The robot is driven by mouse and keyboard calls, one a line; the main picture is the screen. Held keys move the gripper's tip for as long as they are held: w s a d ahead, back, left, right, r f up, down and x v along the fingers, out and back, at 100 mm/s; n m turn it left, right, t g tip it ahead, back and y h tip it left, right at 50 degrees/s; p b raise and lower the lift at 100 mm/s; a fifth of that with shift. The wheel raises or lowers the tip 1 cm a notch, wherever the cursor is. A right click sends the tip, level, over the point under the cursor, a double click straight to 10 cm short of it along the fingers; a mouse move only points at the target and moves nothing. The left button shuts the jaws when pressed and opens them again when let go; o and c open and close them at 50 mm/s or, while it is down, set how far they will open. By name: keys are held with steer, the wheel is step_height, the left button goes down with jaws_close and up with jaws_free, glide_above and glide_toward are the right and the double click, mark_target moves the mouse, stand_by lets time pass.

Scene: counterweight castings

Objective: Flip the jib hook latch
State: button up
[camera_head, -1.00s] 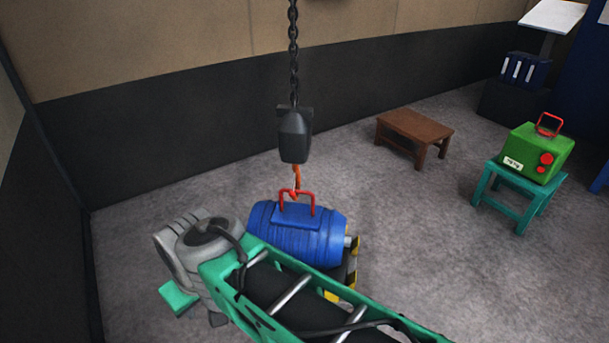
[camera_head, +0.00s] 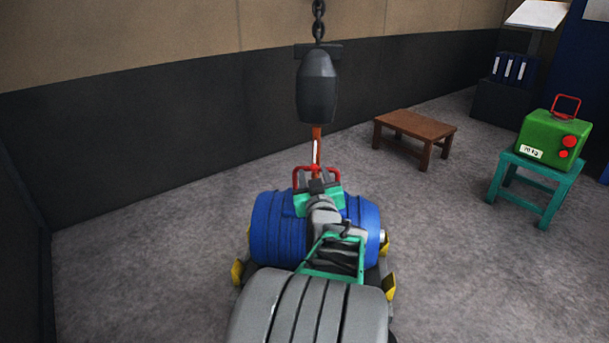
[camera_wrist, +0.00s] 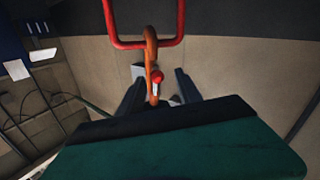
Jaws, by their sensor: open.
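The orange jib hook (camera_head: 317,133) hangs below a dark hook block (camera_head: 317,86) on a chain. Its tip is at the red handle (camera_head: 297,179) of a blue ribbed barrel casting (camera_head: 268,228). In the wrist view the hook (camera_wrist: 151,50) crosses the red handle (camera_wrist: 120,44); a small red knob (camera_wrist: 157,76) and a pale strip on it appear to be the latch. I cannot tell whether the latch is open. My gripper (camera_wrist: 160,91) is open, its dark fingers either side of the hook's lower end, apparently not touching. In the head view my gripper (camera_head: 318,186) partly hides the handle.
The blue casting rests on a dark stand with yellow ends (camera_head: 389,287). A brown stool (camera_head: 413,126) stands behind to the right. A green casting (camera_head: 550,140) sits on a teal stool (camera_head: 540,177) at the right. The floor at left is clear.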

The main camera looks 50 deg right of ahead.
steer(key=x, duration=0.6)
steer(key=shift+d, duration=0.45)
jaws_close()
stand_by(0.9)
